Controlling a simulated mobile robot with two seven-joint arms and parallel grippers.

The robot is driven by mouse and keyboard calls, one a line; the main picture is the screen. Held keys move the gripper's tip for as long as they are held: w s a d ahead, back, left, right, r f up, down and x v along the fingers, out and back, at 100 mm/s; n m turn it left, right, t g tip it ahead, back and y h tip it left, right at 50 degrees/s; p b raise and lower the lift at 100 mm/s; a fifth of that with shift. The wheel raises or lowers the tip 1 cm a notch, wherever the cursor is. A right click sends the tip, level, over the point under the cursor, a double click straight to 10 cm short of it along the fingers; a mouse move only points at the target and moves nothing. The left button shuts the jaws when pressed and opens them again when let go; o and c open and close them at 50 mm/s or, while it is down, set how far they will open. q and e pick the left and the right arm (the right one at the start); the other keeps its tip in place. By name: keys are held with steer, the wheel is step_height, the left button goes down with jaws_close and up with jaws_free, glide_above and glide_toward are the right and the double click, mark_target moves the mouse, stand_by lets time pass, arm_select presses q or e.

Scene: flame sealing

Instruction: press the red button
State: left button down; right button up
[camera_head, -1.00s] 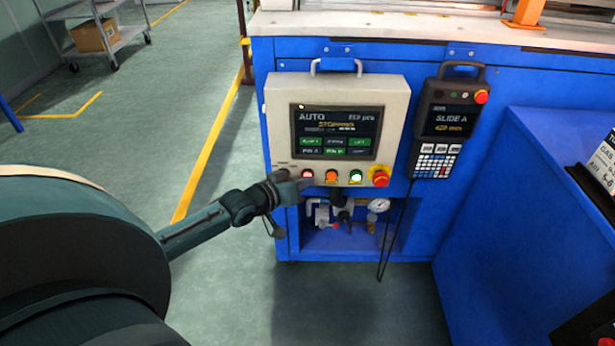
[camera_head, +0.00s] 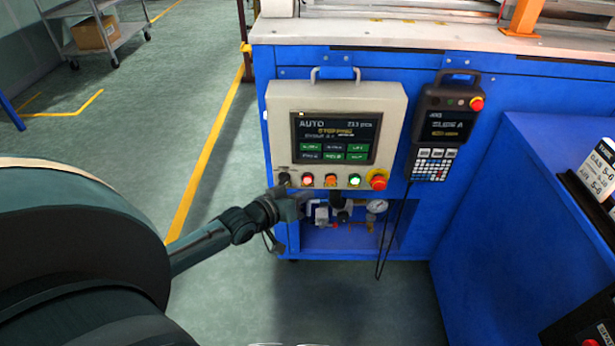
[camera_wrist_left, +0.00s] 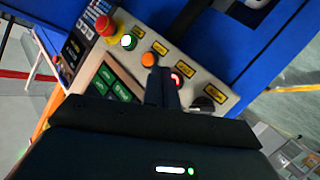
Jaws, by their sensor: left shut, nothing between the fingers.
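The grey control panel (camera_head: 275,130) on the blue machine carries a row of controls. The red button (camera_head: 307,180) is lit and sits at the left of the row; it also shows in the wrist view (camera_wrist_left: 176,79). My left gripper (camera_head: 303,199) is shut and empty, just below the red button in the head view. In the wrist view its closed fingers (camera_wrist_left: 163,86) stand beside the red button, covering part of its surroundings. I cannot tell whether they touch it. My right gripper is not in view.
An orange button (camera_head: 331,181), a green button (camera_head: 354,181) and a red emergency stop (camera_head: 378,180) sit to the right. A black switch (camera_wrist_left: 203,104) is on the red button's other side. A pendant (camera_head: 446,122) hangs right; a gauge (camera_head: 377,206) is below.

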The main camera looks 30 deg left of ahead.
arm_select(q)
steer(key=s+d+p, duration=0.1)
steer(key=s+p, duration=0.1)
steer(key=s, duration=0.1)
steer(key=shift+d+r, duration=0.1)
steer(key=shift+d, duration=0.25)
stand_by(0.5)
